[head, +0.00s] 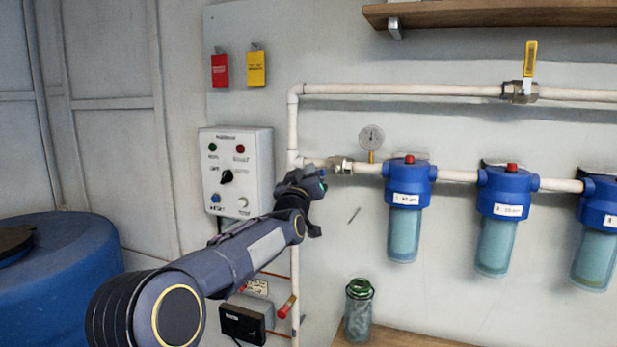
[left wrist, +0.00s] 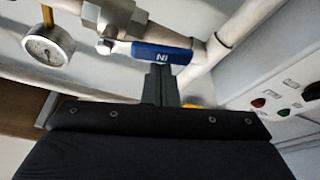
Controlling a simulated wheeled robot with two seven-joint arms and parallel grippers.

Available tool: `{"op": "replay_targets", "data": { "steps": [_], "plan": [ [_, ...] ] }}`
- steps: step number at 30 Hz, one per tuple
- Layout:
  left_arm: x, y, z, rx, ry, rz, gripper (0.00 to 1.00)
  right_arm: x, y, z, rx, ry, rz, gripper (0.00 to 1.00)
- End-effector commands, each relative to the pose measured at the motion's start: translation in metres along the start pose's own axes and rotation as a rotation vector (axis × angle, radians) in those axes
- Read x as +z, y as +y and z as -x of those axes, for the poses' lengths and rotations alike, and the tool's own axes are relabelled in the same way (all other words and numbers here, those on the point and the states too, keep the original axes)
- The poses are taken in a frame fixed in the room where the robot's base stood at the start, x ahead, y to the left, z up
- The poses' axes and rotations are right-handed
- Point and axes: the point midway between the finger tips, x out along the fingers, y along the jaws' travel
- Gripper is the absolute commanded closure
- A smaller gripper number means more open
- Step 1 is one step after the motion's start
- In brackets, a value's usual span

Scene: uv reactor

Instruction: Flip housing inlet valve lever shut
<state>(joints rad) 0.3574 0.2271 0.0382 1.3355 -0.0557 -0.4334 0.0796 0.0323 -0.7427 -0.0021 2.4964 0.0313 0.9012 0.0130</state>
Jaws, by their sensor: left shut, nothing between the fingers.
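The inlet valve (head: 341,165) is a metal body on the white pipe, left of the pressure gauge; the left wrist view also shows its body (left wrist: 113,18). Its blue lever (left wrist: 160,52), marked IN, lies roughly along the pipe, pointing away from the gauge. In the head view my arm and gripper mostly hide the lever. My left gripper (head: 318,184) is just below and left of the valve. In the left wrist view its fingers (left wrist: 160,72) are shut and empty, with tips at the lever's edge; I cannot tell whether they touch. My right gripper is not in view.
A pressure gauge (head: 371,138) stands right of the valve, then blue filter housings (head: 407,182). A control box (head: 236,170) is left of the gripper. A yellow-handled valve (head: 529,62) sits on the upper pipe. A glass jar (head: 358,312) stands below, and a blue barrel (head: 62,268) is at left.

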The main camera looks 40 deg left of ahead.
Motion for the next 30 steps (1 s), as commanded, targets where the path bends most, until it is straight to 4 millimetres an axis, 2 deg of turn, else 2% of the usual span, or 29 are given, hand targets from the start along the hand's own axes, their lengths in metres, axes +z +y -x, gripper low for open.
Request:
{"op": "replay_targets", "data": {
  "steps": [1, 8, 30],
  "plan": [
    [0.008, -0.001, 0.002, -0.013, -0.004, 0.045, 1.00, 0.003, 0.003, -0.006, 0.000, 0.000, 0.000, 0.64],
    [0.017, -0.002, 0.005, -0.086, -0.006, 0.251, 1.00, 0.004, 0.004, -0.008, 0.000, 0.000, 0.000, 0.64],
    [0.050, 0.011, 0.017, -0.316, -0.007, 0.903, 1.00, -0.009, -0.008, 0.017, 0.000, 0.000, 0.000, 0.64]
  ]
}}
